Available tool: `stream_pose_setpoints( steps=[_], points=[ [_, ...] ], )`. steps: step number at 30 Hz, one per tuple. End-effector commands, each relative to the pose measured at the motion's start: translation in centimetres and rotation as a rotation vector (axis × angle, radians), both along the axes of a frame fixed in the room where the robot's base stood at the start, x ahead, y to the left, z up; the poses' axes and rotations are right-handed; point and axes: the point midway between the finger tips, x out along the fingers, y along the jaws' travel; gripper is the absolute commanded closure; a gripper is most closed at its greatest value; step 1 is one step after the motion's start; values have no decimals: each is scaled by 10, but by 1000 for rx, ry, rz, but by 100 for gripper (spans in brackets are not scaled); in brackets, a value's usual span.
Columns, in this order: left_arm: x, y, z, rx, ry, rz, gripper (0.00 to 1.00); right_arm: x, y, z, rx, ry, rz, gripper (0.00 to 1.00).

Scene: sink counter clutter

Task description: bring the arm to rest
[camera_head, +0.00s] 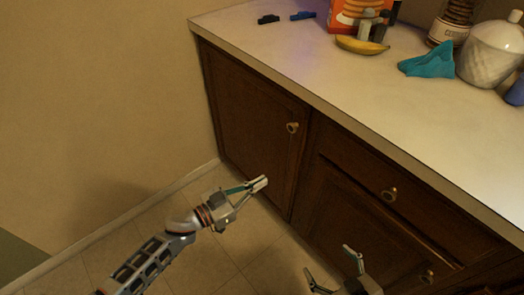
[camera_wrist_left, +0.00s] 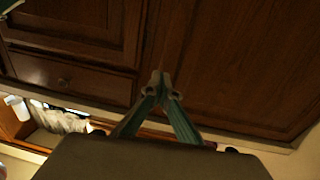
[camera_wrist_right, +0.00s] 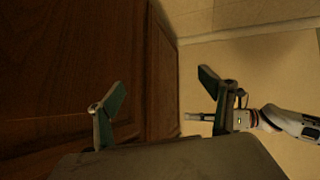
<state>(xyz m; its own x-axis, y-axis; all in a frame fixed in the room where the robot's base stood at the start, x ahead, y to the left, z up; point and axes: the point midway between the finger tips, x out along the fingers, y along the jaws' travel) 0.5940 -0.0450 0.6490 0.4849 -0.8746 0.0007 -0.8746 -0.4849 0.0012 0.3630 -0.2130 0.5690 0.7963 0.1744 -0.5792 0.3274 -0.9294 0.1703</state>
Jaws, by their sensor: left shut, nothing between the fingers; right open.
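My left gripper (camera_head: 262,183) is shut and empty in the head view, in front of the left cabinet door and below the counter. Its closed fingertips also show in the left wrist view (camera_wrist_left: 161,84), with brown cabinet wood behind them. My right gripper (camera_head: 330,264) is open and empty at the bottom of the head view, in front of the lower cabinet. Its spread fingers show in the right wrist view (camera_wrist_right: 160,100), with nothing between them. My left arm (camera_head: 150,262) reaches in from the bottom left and shows at the right wrist view's right side.
The white counter (camera_head: 300,50) holds a banana (camera_head: 361,45), a teal cloth (camera_head: 428,62), a white jar (camera_head: 490,52), an orange box (camera_head: 345,14) and two small clips. Wooden cabinets with knobs (camera_head: 292,127) stand close before both grippers. The tiled floor at left is clear.

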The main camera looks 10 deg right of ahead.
Motion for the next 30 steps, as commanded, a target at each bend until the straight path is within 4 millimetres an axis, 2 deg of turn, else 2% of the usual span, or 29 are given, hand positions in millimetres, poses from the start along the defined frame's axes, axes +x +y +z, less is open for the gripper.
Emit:
stream_pose_setpoints(
  steps=[7,11,13,17,23,26,30],
  points=[
    [-1,2,2,-3,-1,10,100,-2,3,0,6,4,-1,19],
    [-8,10,12,-17,-8,83,100,3,3,11,9,-11,-1,19],
    [-14,20,19,-24,-11,156,100,6,4,19,12,-21,-2,19],
    [-30,54,26,-4,10,326,100,7,5,32,21,-29,-3,19],
    [-73,118,14,100,103,554,100,4,9,43,40,-24,-3,19],
    [-105,152,4,179,170,641,100,3,10,49,45,-23,-5,19],
    [-158,196,-11,304,273,719,100,0,10,55,51,-12,-8,19]
  ],
)
